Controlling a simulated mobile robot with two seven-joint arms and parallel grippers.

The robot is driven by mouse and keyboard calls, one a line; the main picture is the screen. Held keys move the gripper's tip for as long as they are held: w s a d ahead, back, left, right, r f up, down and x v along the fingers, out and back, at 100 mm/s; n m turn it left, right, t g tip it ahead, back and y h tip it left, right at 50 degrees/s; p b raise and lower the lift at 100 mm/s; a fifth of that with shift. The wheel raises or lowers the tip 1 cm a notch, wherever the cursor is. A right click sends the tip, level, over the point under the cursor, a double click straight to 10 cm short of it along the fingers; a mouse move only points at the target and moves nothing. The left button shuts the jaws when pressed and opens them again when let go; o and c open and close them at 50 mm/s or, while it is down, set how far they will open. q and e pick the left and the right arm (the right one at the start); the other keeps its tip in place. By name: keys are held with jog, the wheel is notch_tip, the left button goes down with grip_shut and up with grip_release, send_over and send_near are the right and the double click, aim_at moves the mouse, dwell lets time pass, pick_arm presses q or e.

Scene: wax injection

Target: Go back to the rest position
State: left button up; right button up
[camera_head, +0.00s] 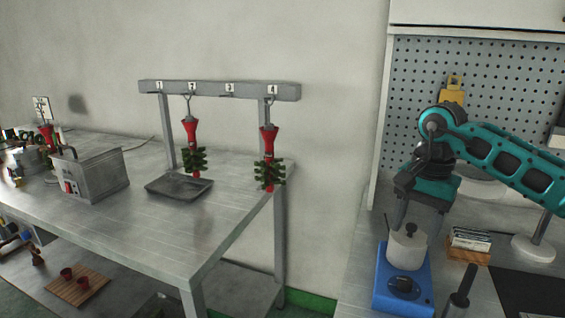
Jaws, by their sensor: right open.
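My right gripper (418,218) is at the right, at the end of the teal arm coming in from the right edge. Its fingers point down and are apart, with wall and bench showing between them. It is just above or behind a small light pot (406,252) with a dark knob on its lid. I cannot tell whether the fingers touch the pot. The pot stands on a blue heater (388,290) with a dark dial. My left gripper is not in view.
A grey rack (215,90) with numbered hooks holds red-and-green wax trees (191,160) at hooks 2 and 4. Below are a dark tray (180,188) and a metal box (95,175) on the left table. A pegboard (485,85) stands behind my right arm. A gap separates the two tables.

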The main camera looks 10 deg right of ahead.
jog(key=s+a+f+m+y, duration=0.15)
jog(key=a+y, duration=0.25)
jog(key=a, duration=0.6)
jog(key=a+f+y, duration=0.2)
jog(key=a+y, duration=0.3)
jog(key=a, duration=0.6)
jog(key=s+a+r+m+t+y, duration=0.2)
jog(key=a+r+m+t+y, duration=0.7)
jog(key=m, duration=0.6)
jog(key=w+d+m+t+h, duration=0.1)
jog(key=d+m+t+h, duration=0.35)
jog(key=m, duration=0.55)
jog(key=w+d+m+t+h, duration=0.1)
jog(key=d+m+t+h, duration=0.2)
jog(key=m+t, duration=0.45)
jog(key=s+d+f+m+g+h, duration=0.3)
jog(key=d+f+m+g+h, duration=0.35)
jog(key=f+m+h, duration=0.65)
jog(key=s+d+f+m+g+y, duration=0.1)
jog(key=s+d+f+m+g, duration=0.2)
jog(key=s+f+m+g, duration=0.6)
jog(key=s+d+f+m+g+y, duration=0.15)
jog(key=s+f+m, duration=0.3)
jog(key=s, duration=0.85)
jog(key=w+a+f+n+t+y+p, duration=0.1)
jog(key=w+a+f+t+p, duration=0.1)
jog(key=w+f+t, duration=0.4)
jog(key=shift+w+f+t+y+p, duration=0.3)
jog(key=shift+w+p, duration=0.4)
jog(key=shift+w, duration=0.05)
